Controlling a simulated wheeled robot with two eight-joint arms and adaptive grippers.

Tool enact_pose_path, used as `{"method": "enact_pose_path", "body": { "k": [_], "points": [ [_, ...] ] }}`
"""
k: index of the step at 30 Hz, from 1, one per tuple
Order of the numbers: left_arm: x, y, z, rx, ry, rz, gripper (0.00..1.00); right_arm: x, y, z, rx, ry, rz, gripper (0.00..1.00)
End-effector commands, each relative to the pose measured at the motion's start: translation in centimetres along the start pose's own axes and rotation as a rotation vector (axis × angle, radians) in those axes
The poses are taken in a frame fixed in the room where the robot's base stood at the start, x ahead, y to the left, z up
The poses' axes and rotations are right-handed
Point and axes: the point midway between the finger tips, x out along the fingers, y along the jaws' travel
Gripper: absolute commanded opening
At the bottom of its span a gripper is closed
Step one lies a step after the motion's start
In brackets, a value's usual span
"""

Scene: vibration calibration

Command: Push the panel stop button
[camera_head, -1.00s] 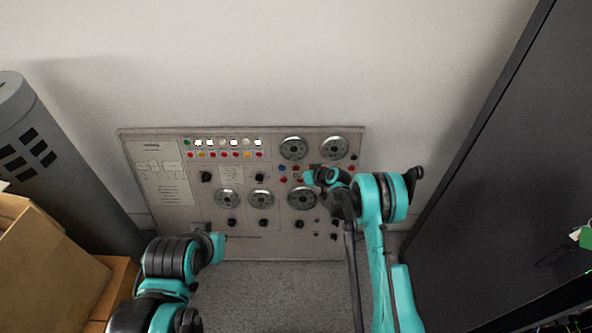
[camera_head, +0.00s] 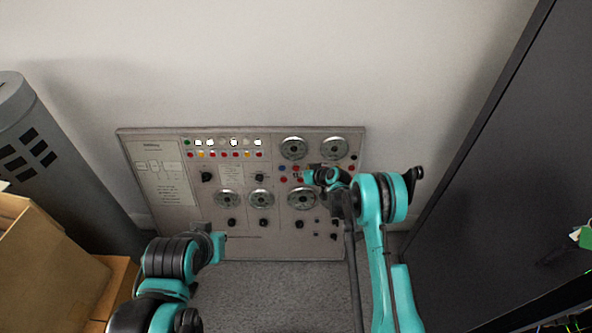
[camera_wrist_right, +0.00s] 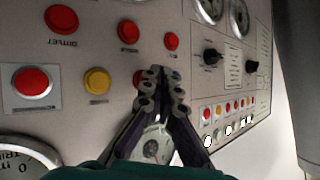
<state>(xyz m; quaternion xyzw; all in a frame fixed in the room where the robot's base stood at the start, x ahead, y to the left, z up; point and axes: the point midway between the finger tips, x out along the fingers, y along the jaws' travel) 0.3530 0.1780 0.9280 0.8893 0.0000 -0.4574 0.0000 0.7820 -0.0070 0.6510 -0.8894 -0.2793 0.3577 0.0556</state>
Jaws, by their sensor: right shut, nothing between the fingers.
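The grey control panel (camera_head: 180,222) leans near the wall, with rows of small buttons, round gauges and black knobs. In the right wrist view, a large red button (camera_wrist_right: 31,82) sits on a pale square plate at left. A yellow button (camera_wrist_right: 97,81) is beside it. Another red button (camera_wrist_right: 138,78) is just left of my fingertips, partly behind them. I cannot read which button is marked stop. My right gripper (camera_wrist_right: 161,74) is shut and empty, its tips in front of the panel; contact cannot be told.
More red buttons, one labelled outlet (camera_wrist_right: 62,18), lie above the fingertips in the right wrist view. A dark cabinet (camera_head: 500,160) stands at right. A grey cylinder (camera_head: 55,165) and cardboard boxes (camera_head: 50,265) stand at left. Carpet (camera_head: 270,295) is clear below the panel.

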Motion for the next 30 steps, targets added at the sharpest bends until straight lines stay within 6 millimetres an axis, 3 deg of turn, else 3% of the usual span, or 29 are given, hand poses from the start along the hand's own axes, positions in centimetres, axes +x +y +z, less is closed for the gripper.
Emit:
{"method": "enact_pose_path", "body": {
  "k": [30],
  "points": [
    [0.00,0.00,0.00,0.000,0.000,0.000,0.00,0.84,0.63,-0.64,0.000,0.000,0.000,0.00]
  ]
}}
